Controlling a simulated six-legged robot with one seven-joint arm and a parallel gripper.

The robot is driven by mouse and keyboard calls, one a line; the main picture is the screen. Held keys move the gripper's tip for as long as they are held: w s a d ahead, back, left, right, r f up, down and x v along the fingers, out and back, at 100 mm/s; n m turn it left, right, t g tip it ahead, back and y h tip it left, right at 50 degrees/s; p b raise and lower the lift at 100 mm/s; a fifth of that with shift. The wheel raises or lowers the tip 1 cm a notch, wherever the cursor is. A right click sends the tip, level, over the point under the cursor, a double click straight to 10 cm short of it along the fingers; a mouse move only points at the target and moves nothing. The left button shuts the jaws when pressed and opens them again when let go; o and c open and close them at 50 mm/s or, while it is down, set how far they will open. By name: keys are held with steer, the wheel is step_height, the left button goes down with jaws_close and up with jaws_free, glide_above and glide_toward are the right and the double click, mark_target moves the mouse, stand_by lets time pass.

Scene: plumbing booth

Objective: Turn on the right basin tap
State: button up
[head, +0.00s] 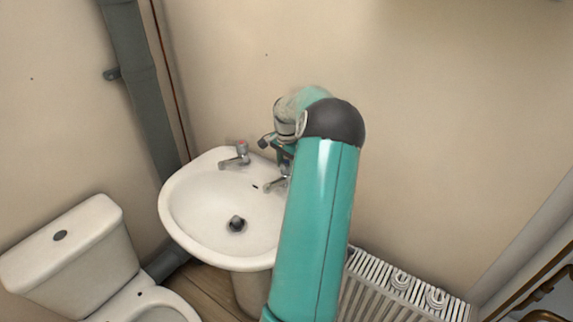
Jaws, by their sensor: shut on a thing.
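The white basin (178,215) stands against the back wall. Its left tap (237,157) is in clear view at the back rim, with a small reddish mark on top. The right basin tap (273,183) is partly hidden; its spout shows just left of my teal arm. My gripper (284,158) is above the right tap, at its head, reaching down from the wrist. It is shut on the right tap's head, though the fingers and the contact are small and mostly hidden by my own arm.
A dark plug or waste fitting (237,223) sits in the bowl. A toilet (75,250) stands to the left. A white radiator (375,290) is low on the right. A grey pipe (140,85) runs down the left corner. The wall above the basin is bare.

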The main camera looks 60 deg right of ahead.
steer(key=shift+n, duration=0.4)
steer(key=n, duration=0.5)
steer(key=shift+n, duration=0.3)
steer(key=n, duration=0.3)
steer(key=shift+n, duration=0.4)
steer(key=n, duration=1.2)
steer(key=shift+d+n, duration=0.1)
steer(key=shift+n, duration=0.3)
steer(key=o, duration=1)
